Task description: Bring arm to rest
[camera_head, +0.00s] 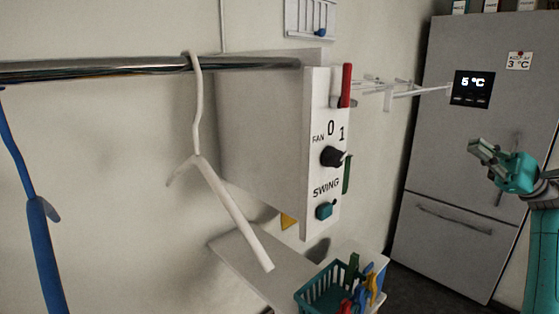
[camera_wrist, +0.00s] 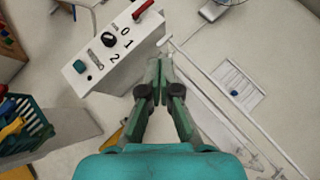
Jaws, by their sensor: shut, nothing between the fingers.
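My gripper (camera_head: 476,150) is at the right of the head view, raised in front of the grey fridge and pointing left. In the wrist view its two green fingers (camera_wrist: 159,66) come together at the tips. They are shut and hold nothing. The gripper touches nothing that I can see. My teal arm hangs below it along the right edge of the head view.
A fan control box (camera_head: 322,160) with knobs and a red lever is on the wall. A metal rail (camera_head: 120,68) carries a white hanger (camera_head: 223,190) and a blue hanger (camera_head: 42,240). A teal basket (camera_head: 312,290) of clothespins stands below. The fridge (camera_head: 455,150) is behind my gripper.

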